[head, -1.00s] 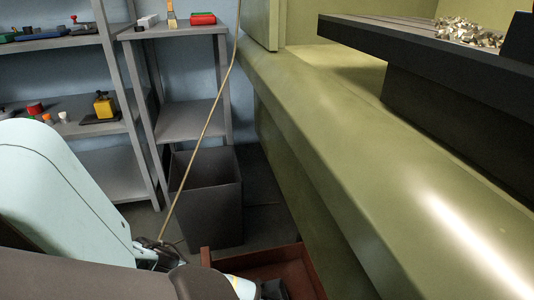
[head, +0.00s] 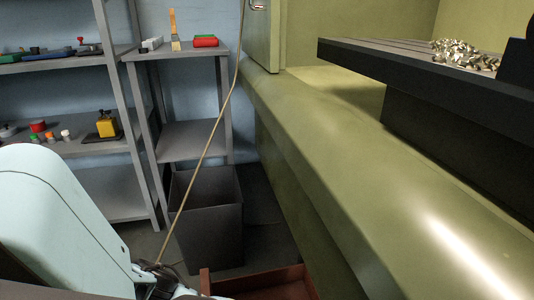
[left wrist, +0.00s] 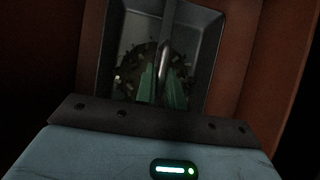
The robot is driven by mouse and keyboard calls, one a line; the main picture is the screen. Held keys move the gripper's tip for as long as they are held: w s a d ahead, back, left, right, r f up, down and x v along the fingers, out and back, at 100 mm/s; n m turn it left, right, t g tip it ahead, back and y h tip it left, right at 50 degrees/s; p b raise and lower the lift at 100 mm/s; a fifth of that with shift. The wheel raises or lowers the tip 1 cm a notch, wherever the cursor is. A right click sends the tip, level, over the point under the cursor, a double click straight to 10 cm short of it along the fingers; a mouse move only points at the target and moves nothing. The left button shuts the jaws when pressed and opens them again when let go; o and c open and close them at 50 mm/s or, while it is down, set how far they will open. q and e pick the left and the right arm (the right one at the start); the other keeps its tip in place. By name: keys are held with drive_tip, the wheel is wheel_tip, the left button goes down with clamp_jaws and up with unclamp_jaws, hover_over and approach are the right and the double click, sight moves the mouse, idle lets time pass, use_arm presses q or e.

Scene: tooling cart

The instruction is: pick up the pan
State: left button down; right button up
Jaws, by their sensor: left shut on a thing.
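In the left wrist view, the grey pan (left wrist: 207,45) has raised, sloping sides, with small dark and light bits inside. A shiny narrow bar (left wrist: 163,58), which looks like its handle, runs down between my fingers. My left gripper (left wrist: 162,88) has greenish fingers closed on this bar. The view is dark, so I cannot tell whether the pan is lifted or resting. In the head view my left arm comes in at lower left; its gripper and the pan are not clearly seen. My right gripper is in neither view.
Reddish-brown walls (left wrist: 243,60) surround the pan; a reddish-brown tray (head: 265,280) shows at the bottom of the head view. A dark bin (head: 208,215) stands beyond it. A green machine (head: 390,200) bounds the right, shelves (head: 105,190) the left. A thin cord (head: 205,155) hangs across.

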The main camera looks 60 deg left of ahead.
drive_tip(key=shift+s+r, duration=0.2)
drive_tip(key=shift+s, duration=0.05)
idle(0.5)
